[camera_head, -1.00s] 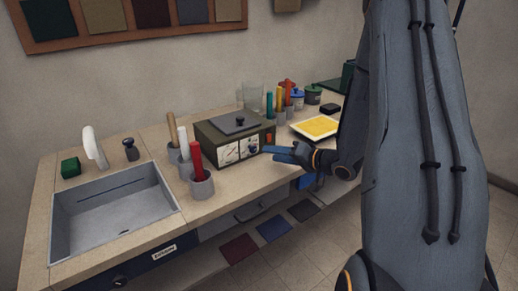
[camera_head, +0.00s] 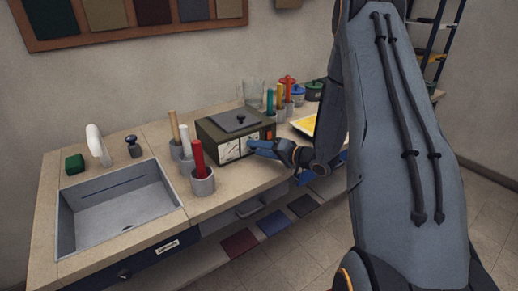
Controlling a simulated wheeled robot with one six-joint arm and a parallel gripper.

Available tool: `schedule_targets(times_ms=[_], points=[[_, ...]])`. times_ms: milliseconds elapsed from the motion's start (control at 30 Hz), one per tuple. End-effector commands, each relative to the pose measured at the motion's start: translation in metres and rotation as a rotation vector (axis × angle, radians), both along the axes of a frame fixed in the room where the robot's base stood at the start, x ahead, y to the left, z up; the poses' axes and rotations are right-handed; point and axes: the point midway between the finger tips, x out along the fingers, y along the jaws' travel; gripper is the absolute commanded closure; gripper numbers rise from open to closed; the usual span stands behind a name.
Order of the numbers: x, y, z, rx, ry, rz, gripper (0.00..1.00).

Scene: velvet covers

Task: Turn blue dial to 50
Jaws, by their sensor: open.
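A dark box-shaped device (camera_head: 218,129) with a lid and knob on top stands on the bench. Its front carries white dial faces (camera_head: 229,150); the nearer ones show, with thin pointers too small to read. My gripper (camera_head: 253,146) is right at the right part of this front, its fingers pointing left at the panel. I cannot tell whether it touches. The gripper covers part of the front, and I cannot make out a blue dial or its setting. The gap between the fingers is hard to see from here.
Grey cups with coloured rolls, one red (camera_head: 198,160), stand left of the device, close to its front. A sink (camera_head: 119,208) lies further left. A yellow-topped tray (camera_head: 305,125) is behind my arm. Colourful pots (camera_head: 298,92) stand at the back right.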

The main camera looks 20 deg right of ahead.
Motion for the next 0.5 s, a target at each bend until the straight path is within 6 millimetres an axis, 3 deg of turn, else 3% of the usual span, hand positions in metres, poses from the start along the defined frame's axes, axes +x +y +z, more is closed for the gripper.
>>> schedule_targets(times_ms=[133,367,500], points=[[-0.0001,-0.0002,-0.0001,0.000,0.000,0.000,0.62],[-0.0002,-0.0003,-0.0002,-0.001,0.001,-0.001,0.99],[-0.0002,-0.0004,0.0000,-0.004,0.000,0.000,0.99]])
